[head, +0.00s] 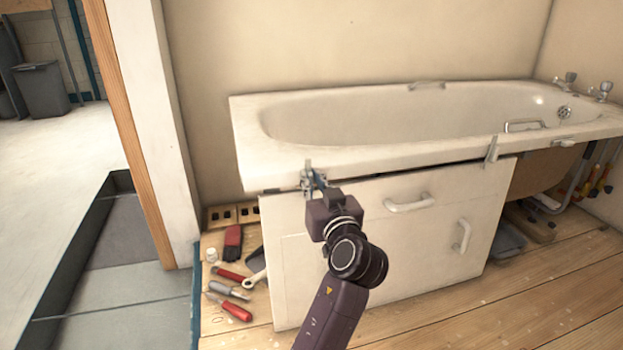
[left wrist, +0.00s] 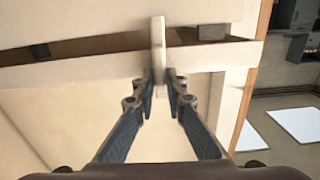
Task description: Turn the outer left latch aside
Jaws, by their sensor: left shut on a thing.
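The outer left latch (head: 308,164) is a small pale tab at the left end of the bath panel (head: 285,262), just under the bath rim. It stands about upright in the head view. In the left wrist view the latch (left wrist: 158,45) crosses the dark gap, with its lower end between my fingers. My left gripper (head: 313,180) is shut on it; its blue fingertips (left wrist: 162,88) sit on either side of the tab. My wrist hides part of the latch in the head view. My right gripper is in neither view.
Another latch (head: 492,149) stands upright near the panel's right end. The panel has two white handles (head: 409,204). The bath (head: 390,125) overhangs it.

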